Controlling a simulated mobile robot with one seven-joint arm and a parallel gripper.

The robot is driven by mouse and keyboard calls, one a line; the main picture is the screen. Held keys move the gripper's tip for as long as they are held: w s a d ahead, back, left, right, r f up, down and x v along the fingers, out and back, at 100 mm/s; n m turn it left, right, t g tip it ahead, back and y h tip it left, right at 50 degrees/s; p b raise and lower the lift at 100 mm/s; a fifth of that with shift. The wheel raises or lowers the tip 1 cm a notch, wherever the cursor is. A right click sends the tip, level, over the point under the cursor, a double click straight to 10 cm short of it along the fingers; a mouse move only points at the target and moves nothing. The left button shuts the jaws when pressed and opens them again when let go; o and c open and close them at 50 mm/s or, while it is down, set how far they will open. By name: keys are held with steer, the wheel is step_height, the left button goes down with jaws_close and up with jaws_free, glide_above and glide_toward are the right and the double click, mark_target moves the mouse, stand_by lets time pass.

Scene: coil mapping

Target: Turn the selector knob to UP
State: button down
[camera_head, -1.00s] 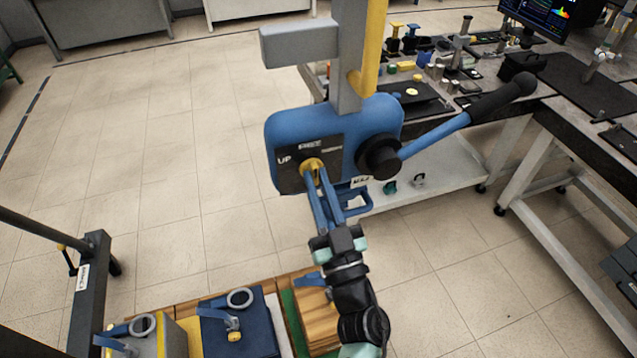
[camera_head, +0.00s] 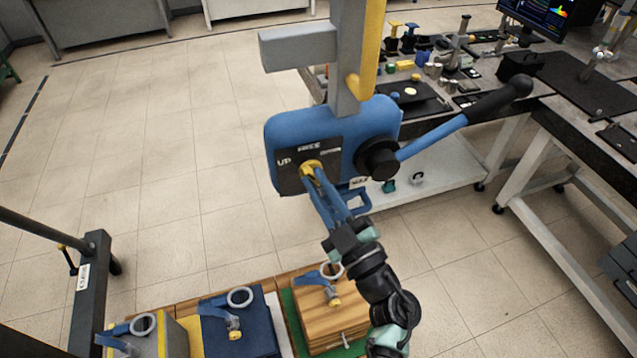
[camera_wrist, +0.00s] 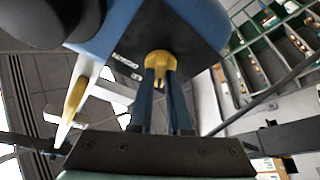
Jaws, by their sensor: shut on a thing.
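The yellow selector knob (camera_head: 311,168) sits on a dark plate (camera_head: 290,183) on the front of a blue housing (camera_head: 290,125). The word UP (camera_head: 284,161) is printed on the plate, left of the knob; more white lettering stands above it. My gripper (camera_head: 314,178) reaches up from below right, its long blue fingers shut on the knob. In the wrist view the yellow knob (camera_wrist: 160,62) lies between the two fingertips. The fingers hide part of the knob, so I cannot tell exactly which mark it points to.
A lever with a black grip (camera_head: 502,100) sticks out right of the housing. A grey and yellow column (camera_head: 346,60) rises above it. Several ringed blocks, including a wooden block (camera_head: 330,318), stand below. Workbenches (camera_head: 545,110) fill the right. The floor at left is clear.

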steer(key=shift+n+g, duration=0.3)
steer(key=shift+n, duration=0.7)
steer(key=c, duration=0.9)
jaws_free()
steer(key=shift+o, duration=0.2)
steer(key=b+v, duration=0.4)
steer(key=v, duration=0.9)
steer(key=shift+w+d, duration=0.1)
